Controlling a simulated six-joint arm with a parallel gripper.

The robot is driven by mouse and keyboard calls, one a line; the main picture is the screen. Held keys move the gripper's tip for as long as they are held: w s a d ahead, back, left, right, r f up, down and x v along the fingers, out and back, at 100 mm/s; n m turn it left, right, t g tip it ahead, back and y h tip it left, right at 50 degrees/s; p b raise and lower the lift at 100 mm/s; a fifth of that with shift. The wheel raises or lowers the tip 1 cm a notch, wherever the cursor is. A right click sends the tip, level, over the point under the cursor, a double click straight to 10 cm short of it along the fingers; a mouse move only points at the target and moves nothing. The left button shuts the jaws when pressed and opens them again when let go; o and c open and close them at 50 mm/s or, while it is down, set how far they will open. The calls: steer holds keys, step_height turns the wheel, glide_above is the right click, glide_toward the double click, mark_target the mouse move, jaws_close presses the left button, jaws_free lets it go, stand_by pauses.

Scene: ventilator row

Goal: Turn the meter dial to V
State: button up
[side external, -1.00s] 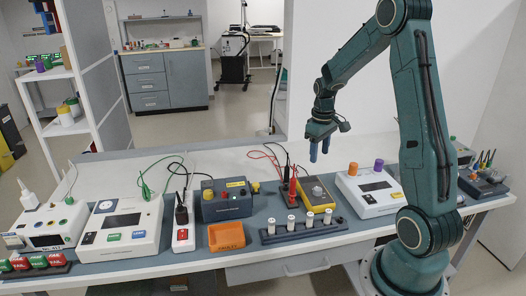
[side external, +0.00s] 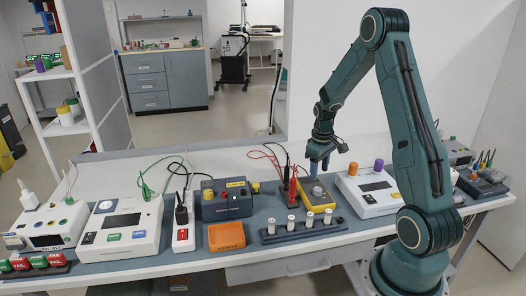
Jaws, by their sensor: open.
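The yellow meter (side external: 323,196) lies on the bench right of centre, behind a dark rack of white cylinders. Its grey dial (side external: 317,190) is small in this view, and I cannot read which mark it points to. I cannot tell whether the fingertips touch the dial. The meter's face is partly hidden by distance and angle.
A rack of white cylinders (side external: 303,230) stands in front of the meter. Red and black probes (side external: 292,185) stand at its left, with leads looping behind. A white device with orange and purple knobs (side external: 368,194) is close on the right. An orange tray (side external: 226,237) lies to the left.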

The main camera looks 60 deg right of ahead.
mark_target(318, 189)
steer(key=shift+d+f, duration=0.15)
steer(key=shift+f, duration=3.65)
steer(key=c, duration=1)
